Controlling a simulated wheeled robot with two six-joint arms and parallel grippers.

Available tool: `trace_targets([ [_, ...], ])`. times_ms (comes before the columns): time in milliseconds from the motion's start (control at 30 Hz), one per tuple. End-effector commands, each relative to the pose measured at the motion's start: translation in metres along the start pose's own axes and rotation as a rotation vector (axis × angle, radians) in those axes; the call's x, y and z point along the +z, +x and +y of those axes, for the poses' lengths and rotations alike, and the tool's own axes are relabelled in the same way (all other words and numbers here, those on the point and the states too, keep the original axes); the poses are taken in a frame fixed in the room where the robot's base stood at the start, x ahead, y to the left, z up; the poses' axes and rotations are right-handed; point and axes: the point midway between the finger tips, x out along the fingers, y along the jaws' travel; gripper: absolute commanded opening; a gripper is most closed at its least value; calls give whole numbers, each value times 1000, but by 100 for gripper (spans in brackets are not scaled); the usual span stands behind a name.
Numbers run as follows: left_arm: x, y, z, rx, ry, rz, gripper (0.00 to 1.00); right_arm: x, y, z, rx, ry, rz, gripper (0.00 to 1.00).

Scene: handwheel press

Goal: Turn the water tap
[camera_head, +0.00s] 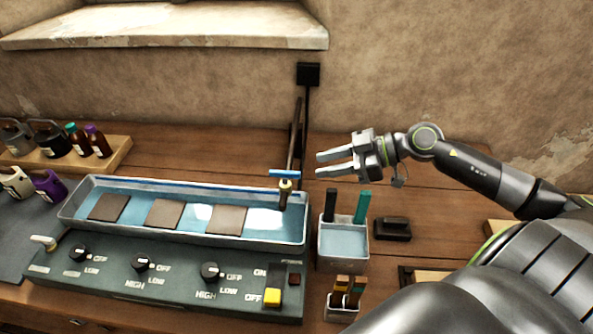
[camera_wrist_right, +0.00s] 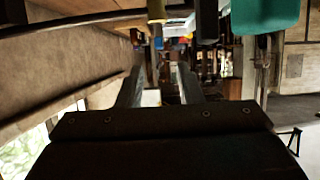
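The water tap (camera_head: 285,193) stands at the right end of the long water tray, with a blue bar handle (camera_head: 284,174) on top. My right gripper (camera_head: 319,166) is to the right of the handle, fingers pointing left toward it. Its fingers are apart with nothing between them, and a gap separates the fingertips from the handle. In the right wrist view both fingers (camera_wrist_right: 158,82) show apart; the scene past them is dark and cluttered, and I cannot make out the tap handle there for sure. My left gripper is out of view.
The tray (camera_head: 180,240) holds several dark plates in water. A control panel (camera_head: 165,280) with knobs lies in front. A small container (camera_head: 343,255) with upright tongs stands below my right gripper. A dark pipe (camera_head: 297,140) rises behind the tap. Bottles (camera_head: 97,141) stand at the left.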

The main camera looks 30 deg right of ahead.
Motion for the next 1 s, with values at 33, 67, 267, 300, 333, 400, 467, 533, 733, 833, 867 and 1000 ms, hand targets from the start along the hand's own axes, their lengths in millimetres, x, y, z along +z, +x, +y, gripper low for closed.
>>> trace_targets([
  [33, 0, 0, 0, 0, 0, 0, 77, -2, 6, 0, 0, -1, 6, 33],
  [67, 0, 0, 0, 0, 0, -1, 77, -2, 9, 0, 0, 1, 7, 33],
  [267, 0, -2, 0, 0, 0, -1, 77, -2, 30, 1, 2, 1, 5, 33],
  [300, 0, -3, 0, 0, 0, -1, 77, -2, 34, 0, 0, 1, 5, 33],
  [333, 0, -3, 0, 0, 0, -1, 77, -2, 37, 0, 1, 2, 5, 33],
  [400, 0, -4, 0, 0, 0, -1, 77, -2, 45, 0, 0, 2, 5, 33],
  [467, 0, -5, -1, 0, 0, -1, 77, -2, 51, 0, 1, 3, 4, 33],
  [533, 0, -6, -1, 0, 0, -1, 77, -2, 58, 1, 2, 3, 4, 33],
  [733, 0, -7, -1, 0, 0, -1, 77, -1, 72, 0, 2, 2, 2, 33],
  [833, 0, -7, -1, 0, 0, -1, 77, -1, 75, 0, 2, 1, -1, 33],
  [867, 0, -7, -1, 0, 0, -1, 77, -1, 75, 0, 1, 1, -1, 33],
  [1000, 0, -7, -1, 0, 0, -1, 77, 0, 76, 0, 1, 2, -2, 33],
])
